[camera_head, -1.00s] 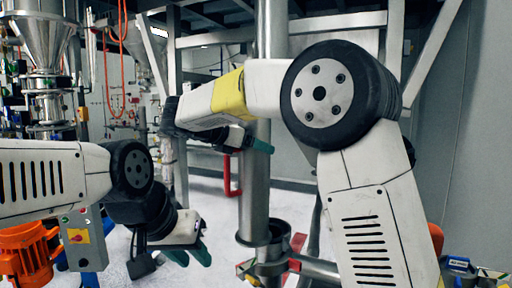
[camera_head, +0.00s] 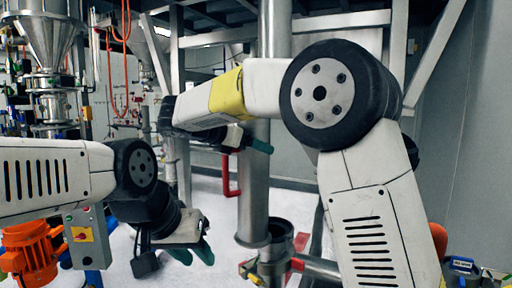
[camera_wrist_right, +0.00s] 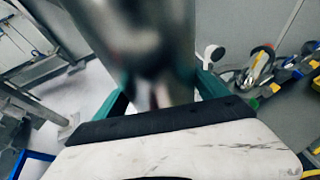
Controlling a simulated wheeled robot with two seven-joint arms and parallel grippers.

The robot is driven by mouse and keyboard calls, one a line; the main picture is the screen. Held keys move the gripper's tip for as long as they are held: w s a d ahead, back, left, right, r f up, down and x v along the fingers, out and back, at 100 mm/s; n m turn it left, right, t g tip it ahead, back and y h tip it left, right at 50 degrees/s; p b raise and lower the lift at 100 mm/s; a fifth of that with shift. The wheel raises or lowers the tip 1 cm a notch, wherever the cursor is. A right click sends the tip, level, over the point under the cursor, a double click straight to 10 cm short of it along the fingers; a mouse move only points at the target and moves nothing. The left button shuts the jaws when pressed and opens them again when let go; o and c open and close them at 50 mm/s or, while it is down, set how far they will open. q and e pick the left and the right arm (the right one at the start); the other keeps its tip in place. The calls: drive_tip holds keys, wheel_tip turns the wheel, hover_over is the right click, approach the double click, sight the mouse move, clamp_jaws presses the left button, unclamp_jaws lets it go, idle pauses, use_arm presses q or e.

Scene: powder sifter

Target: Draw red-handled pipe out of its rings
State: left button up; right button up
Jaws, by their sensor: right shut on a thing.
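The steel pipe (camera_head: 254,190) stands upright in the middle of the head view, with its red handle (camera_head: 228,178) on the left side. Its lower end is beside a dark open ring (camera_head: 280,230); I cannot tell whether any ring still encloses it. My right gripper (camera_head: 258,144) is at the pipe's upper part, its far finger hidden. In the right wrist view, its green fingers (camera_wrist_right: 163,95) lie on either side of the pipe (camera_wrist_right: 140,45), shut on it. My left gripper (camera_head: 192,255) is open and empty, low to the left of the pipe.
A steel hopper (camera_head: 42,40) and an orange motor (camera_head: 30,250) stand at the left. Steel frame beams (camera_head: 340,20) cross behind the pipe. A red part (camera_head: 301,241) sits near the ring. Pale floor is clear between pipe and left equipment.

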drive_tip(key=shift+s+a+r, duration=0.1)
drive_tip(key=shift+s+a, duration=0.75)
drive_tip(key=shift+a, duration=0.3)
drive_tip(key=shift+s+a+r, duration=0.1)
drive_tip(key=shift+s+a, duration=0.8)
drive_tip(key=shift+a, duration=0.3)
drive_tip(key=shift+s+a+r, duration=0.1)
drive_tip(key=shift+s+a, duration=0.75)
drive_tip(key=shift+a, duration=0.3)
